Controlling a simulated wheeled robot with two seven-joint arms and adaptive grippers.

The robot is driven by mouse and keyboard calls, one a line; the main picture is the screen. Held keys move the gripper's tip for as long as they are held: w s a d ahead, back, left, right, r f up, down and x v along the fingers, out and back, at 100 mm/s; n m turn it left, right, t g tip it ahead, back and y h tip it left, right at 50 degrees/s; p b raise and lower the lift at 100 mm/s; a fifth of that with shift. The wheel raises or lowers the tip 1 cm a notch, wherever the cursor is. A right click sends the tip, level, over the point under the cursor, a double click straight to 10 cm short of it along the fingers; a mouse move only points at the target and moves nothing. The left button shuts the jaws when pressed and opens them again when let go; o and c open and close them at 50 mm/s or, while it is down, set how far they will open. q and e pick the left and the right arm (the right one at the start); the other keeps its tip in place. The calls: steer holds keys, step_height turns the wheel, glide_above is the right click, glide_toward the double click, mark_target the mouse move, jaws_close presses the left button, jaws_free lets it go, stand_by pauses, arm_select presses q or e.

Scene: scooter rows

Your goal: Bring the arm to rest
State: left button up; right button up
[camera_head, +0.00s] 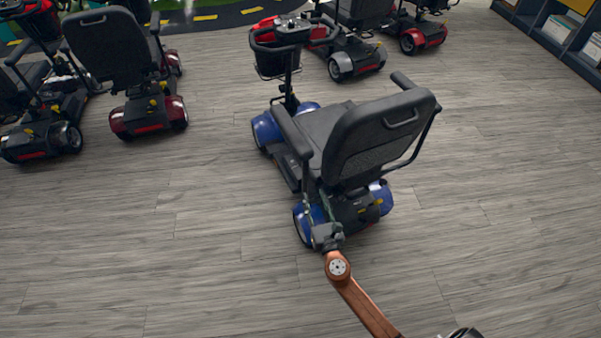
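My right arm comes in from the bottom right, with a copper-coloured link and a grey wrist. My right gripper (316,207) points away from me at the rear left of the blue scooter (375,135). Its fingers are small and dark against the scooter's rear wheel and seat side, so I cannot tell whether they are open or shut, or touching the scooter. The scooter has a black seat, a front basket and blue body panels, and its seat back faces me. My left gripper is not in view.
A shelf (560,45) with books or boxes is at the upper right. The grey wood floor (510,200) is clear at the right and lower left.

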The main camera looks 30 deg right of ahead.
steer(key=s+d+f+m+g, duration=0.45)
steer(key=s+f+m, duration=0.55)
steer(key=f, duration=0.5)
steer(key=s+d+f+m+g, duration=0.3)
steer(key=s+f+m+g, duration=0.3)
steer(key=s+f+m, duration=0.5)
steer(key=s+a+f+m+g+y, duration=0.2)
steer(key=s+a+f+m, duration=0.3)
steer(key=s, duration=0.6)
steer(key=s+a+f+m+g+y, duration=0.1)
steer(key=s+a+f+m+g, duration=0.15)
steer(key=s+f, duration=0.7)
steer(key=s+a+f+m+g+y, duration=0.25)
steer(key=s+a+f+m, duration=0.2)
steer(key=s, duration=0.75)
arm_select(q)
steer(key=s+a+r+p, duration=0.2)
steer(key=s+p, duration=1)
steer(key=p, duration=0.5)
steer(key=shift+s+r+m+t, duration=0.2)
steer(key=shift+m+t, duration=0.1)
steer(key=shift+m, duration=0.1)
arm_select(e)
steer(key=s+d+r+n, duration=0.1)
steer(key=s+d+r, duration=0.1)
steer(key=s, duration=0.9)
steer(key=shift+s+d+r+n+t, duration=0.2)
steer(key=shift+d+n+t, duration=0.2)
steer(key=shift+d, duration=0.25)
